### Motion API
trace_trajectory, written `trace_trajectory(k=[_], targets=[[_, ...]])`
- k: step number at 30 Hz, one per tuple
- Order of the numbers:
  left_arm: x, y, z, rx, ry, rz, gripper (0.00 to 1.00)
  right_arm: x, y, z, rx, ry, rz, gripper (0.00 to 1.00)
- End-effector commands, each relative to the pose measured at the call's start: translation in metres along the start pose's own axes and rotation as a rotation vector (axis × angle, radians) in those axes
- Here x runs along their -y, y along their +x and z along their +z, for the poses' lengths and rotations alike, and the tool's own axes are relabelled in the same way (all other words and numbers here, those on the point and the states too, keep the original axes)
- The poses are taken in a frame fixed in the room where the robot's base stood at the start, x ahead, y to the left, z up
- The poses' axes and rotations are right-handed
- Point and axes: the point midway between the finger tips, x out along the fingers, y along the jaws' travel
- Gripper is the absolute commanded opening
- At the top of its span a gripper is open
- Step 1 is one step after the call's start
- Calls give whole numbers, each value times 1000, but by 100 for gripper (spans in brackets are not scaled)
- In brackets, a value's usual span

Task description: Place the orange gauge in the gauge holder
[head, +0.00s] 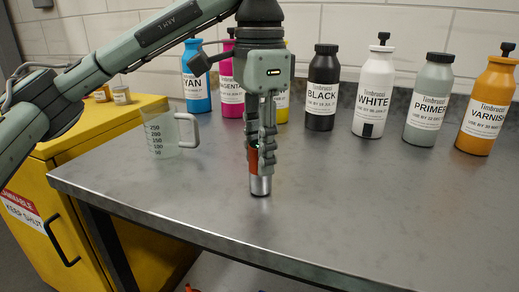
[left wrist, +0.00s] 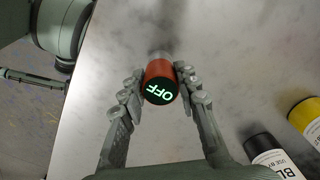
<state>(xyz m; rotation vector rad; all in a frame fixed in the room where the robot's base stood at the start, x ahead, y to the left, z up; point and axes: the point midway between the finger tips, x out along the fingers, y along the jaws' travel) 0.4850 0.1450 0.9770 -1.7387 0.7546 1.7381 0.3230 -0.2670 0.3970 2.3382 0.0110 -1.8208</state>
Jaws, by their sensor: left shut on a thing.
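The orange gauge (left wrist: 160,82) has an orange body, a dark end face reading "OFF" in green, and a silver lower part. In the head view the gauge (head: 260,185) is upright between the fingers of my left gripper (head: 262,160), its silver end pointing down at the grey table. I cannot tell whether that end touches the table. In the left wrist view the fingers of my left gripper (left wrist: 160,88) close on both sides of the orange body. I do not make out a gauge holder. My right gripper is not in view.
Bottles line the back of the grey table (head: 340,200), including black (head: 322,90), white (head: 373,98), primer (head: 428,105) and varnish (head: 486,110). A clear measuring jug (head: 162,138) stands at the left. A yellow cabinet (head: 30,190) is beside the table. The table front is clear.

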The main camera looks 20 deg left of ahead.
Motion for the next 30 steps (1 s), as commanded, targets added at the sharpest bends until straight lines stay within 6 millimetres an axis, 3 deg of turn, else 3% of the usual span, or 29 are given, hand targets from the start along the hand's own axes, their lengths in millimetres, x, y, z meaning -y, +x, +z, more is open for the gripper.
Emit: trace_trajectory(k=[2, 3, 8, 20, 23, 30], targets=[[0, 3, 0, 0, 0, 0, 0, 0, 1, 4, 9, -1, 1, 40], [0, 3, 0, 0, 0, 0, 32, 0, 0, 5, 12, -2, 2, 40], [0, 2, 0, 0, 0, 0, 52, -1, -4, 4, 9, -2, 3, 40], [0, -5, 0, -1, 0, -1, 52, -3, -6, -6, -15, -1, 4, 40], [0, -22, 0, -3, 0, -4, 52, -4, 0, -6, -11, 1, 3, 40], [0, -76, -1, -2, -1, -4, 52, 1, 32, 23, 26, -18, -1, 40]])
